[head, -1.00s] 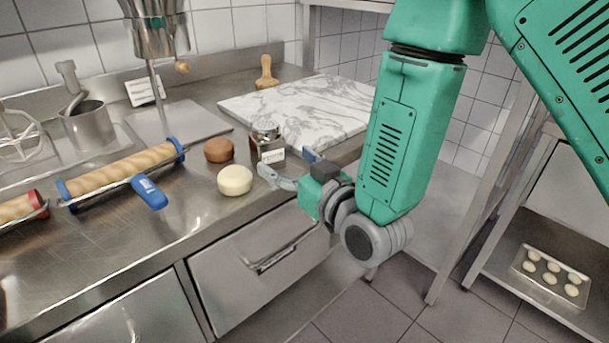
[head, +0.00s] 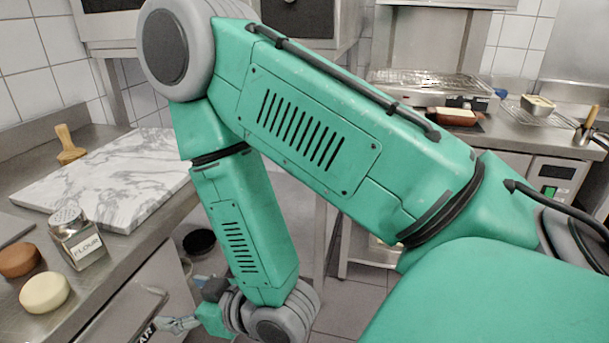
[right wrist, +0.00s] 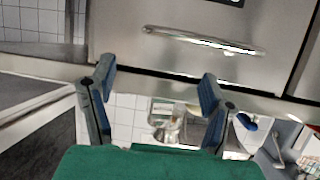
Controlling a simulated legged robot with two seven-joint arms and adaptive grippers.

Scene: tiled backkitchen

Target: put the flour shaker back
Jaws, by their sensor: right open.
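The flour shaker (head: 80,240), a squat container with a perforated metal top and a FLOUR label, stands upright on the steel counter. It is by the near corner of the marble slab (head: 110,182), beside the brown and cream rounds. My right gripper (head: 168,326) is low, in front of the drawers, right of and below the shaker and apart from it. In the right wrist view its fingers (right wrist: 156,88) are spread with nothing between them, before a steel drawer front. My left gripper is not in view.
A brown round (head: 18,260) and a cream round (head: 45,292) sit left of the shaker. A wooden-handled tool (head: 69,145) stands behind the slab. The slab's top is clear.

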